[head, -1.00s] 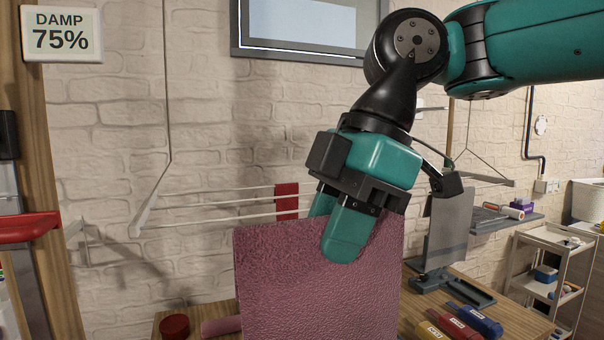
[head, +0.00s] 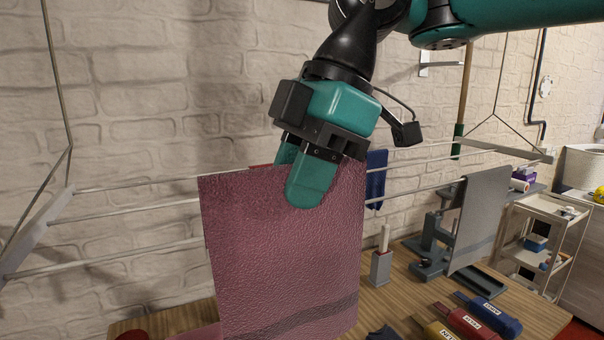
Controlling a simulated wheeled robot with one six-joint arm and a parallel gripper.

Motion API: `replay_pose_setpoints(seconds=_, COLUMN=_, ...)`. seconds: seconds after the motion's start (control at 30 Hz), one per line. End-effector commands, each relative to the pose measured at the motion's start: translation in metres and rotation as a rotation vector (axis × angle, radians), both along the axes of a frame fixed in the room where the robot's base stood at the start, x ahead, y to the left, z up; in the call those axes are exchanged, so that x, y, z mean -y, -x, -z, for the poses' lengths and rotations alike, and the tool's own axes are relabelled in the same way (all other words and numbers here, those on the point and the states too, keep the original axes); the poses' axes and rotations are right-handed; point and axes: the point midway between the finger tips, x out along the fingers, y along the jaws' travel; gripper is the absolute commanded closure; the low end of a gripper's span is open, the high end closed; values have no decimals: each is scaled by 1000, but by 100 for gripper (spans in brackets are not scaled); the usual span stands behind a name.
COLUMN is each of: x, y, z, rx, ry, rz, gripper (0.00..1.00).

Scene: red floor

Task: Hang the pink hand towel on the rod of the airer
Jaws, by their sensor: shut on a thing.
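The pink hand towel (head: 275,255) hangs flat and upright from my gripper (head: 300,195), with a darker band near its lower end. My gripper is shut on the towel's top edge, near the middle. The airer is on the brick wall, with several thin white rods (head: 135,208) running left to right behind the towel. The towel hides the rods' middle stretch. I cannot tell how far the towel is from the rods.
A dark blue cloth (head: 376,178) and a grey towel (head: 480,218) hang to the right. A scrap of red shows behind the towel's top edge. A wooden bench (head: 405,300) below holds tools with blue, red and yellow handles. The rods left of the towel are bare.

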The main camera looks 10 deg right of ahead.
Motion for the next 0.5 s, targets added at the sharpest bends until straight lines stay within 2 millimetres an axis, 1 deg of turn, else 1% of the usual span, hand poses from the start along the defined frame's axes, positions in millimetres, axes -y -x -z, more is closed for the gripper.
replay_pose_setpoints(seconds=0.5, x=-11, y=-43, z=-1, rx=-2, ry=0, rz=4, gripper=100)
